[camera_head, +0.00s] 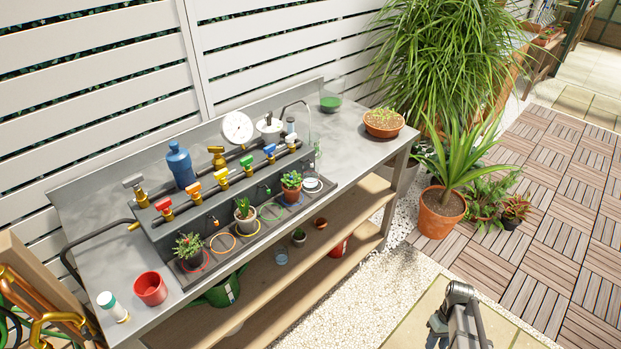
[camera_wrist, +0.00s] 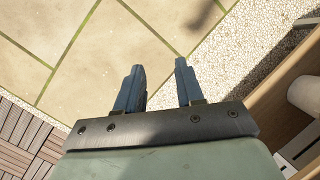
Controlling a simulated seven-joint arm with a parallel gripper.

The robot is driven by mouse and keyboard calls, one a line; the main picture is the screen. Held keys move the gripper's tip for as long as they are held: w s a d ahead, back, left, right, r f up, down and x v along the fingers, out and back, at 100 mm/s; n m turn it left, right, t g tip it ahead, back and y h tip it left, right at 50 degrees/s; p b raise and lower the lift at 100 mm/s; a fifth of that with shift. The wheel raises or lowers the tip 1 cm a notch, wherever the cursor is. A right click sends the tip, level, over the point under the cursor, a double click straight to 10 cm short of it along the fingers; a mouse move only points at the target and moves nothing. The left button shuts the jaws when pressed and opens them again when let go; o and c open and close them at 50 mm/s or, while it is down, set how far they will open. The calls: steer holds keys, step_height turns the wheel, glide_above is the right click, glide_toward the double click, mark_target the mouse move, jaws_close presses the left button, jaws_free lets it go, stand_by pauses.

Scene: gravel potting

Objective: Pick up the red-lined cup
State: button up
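A small red cup (camera_head: 151,289) stands upright on the left end of the grey bench top (camera_head: 350,135). It is the only cup on the bench top that looks red. Its inside is a darker red. My gripper (camera_wrist: 157,65) is open, with its two fingers apart and nothing between them. In the wrist view it hangs over paving and pale gravel, and the cup is not in that view. In the head view, my arm shows at the bottom right, off the bench and far from the cup.
A blue bottle (camera_head: 180,164), a row of coloured valves and several small potted plants fill the bench middle. A dark bent pipe (camera_head: 90,232) lies behind the cup. A large terracotta pot (camera_head: 440,217) stands right.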

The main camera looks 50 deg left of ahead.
steer(key=w+a+r+n+t, duration=0.1)
steer(key=w+a+r+n, duration=0.3)
steer(key=a+r, duration=0.8)
steer(key=w+a+r+n+t, duration=0.1)
steer(key=w+a+r+n, duration=0.25)
steer(key=a+r, duration=0.9)
steer(key=s+a+r+n+t+y, duration=0.1)
steer(key=s+a+r+n, duration=0.4)
steer(key=a+r, duration=0.8)
steer(key=s+a+r+n+t+y, duration=0.1)
steer(key=s+a+r+n, duration=0.4)
steer(key=a+r, duration=0.85)
steer(key=m, duration=0.1)
glide_above(310, 188)
steer(key=f, duration=1.1)
steer(key=shift+s+a, duration=0.25)
steer(key=shift+s, duration=0.05)
steer(key=shift+w+d+f, duration=0.1)
steer(key=shift+w+f, duration=0.1)
steer(key=shift+f, duration=1.15)
steer(key=shift+w+f, duration=0.15)
steer(key=shift+f, duration=1.2)
steer(key=shift+c, duration=0.2)
jaws_close()
